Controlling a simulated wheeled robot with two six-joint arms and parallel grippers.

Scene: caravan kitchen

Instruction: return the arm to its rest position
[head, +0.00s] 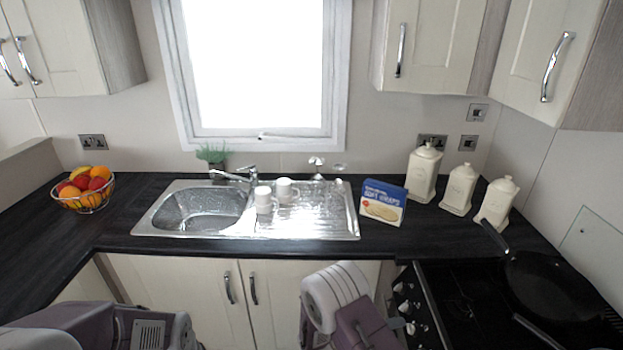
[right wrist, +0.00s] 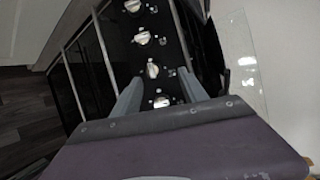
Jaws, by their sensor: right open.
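My right arm shows at the lower middle of the head view, in front of the cabinet doors and below the worktop edge. Its gripper (head: 404,326) is beside the stove's knobbed front. In the right wrist view the gripper (right wrist: 160,82) is open, with its two grey fingers apart and nothing held between them. The stove knobs (right wrist: 152,68) show between and beyond the fingers. Part of my left arm is at the lower left of the head view; its gripper does not show.
The dark worktop (head: 120,225) carries a fruit basket (head: 83,190), a sink (head: 190,212) with white mugs (head: 264,199), a wraps box (head: 383,202) and cream canisters (head: 425,172). A black pan (head: 550,285) sits on the stove (head: 450,290) at right.

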